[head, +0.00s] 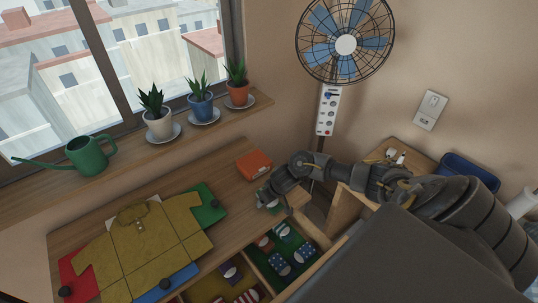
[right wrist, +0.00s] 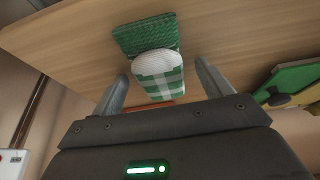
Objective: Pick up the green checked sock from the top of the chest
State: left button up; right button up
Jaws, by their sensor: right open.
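The green checked sock (right wrist: 158,84), rolled with a white part and a darker green ribbed part, lies on the wooden top of the chest (head: 228,248). In the right wrist view it sits between the two spread fingers of my right gripper (right wrist: 162,80), with a gap showing on each side. In the head view my right gripper (head: 269,196) is low over the chest top near its right end, and it hides most of the sock. My left gripper is in neither view.
An orange box (head: 254,165) stands just behind the gripper. A yellow shirt (head: 145,245) lies on a coloured folding board (head: 208,212) to the left. Below the front edge, an open drawer (head: 262,279) holds several rolled socks. A fan (head: 345,44) stands behind.

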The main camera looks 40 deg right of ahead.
jog(key=shift+c, duration=0.5)
jog(key=c, duration=1)
jog(key=shift+o, duration=0.2)
jog(key=shift+r, duration=0.55)
notch_tip(320, 180, up, 2)
jog(key=shift+r+p, duration=0.25)
jog(key=shift+p, duration=0.25)
jog(key=s+a+r+p, duration=0.7)
jog(key=s+a+r, duration=0.2)
jog(key=s+a, duration=0.1)
jog(key=shift+r, duration=0.2)
